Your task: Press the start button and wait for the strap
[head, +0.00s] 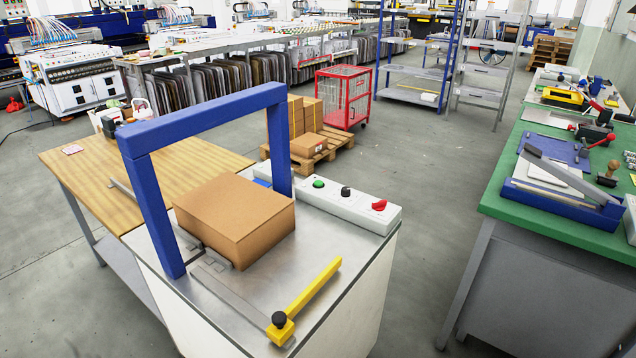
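A white control panel (337,200) runs along the back right edge of the metal-topped strapping machine (240,291). On it are a green button (318,183), a black knob (346,192) and a red switch (379,205). A closed brown cardboard box (236,220) sits on the metal top, partly under the blue arch (201,117). No strap is visible around this box. Neither of my grippers is in view.
A yellow stop bar (312,289) with a black knob stands at the machine's front right. A wooden table (85,165) adjoins on the left. A green-topped bench (530,216) with tools stands right. Boxes on a pallet (327,150) and a red cage trolley (344,97) stand behind.

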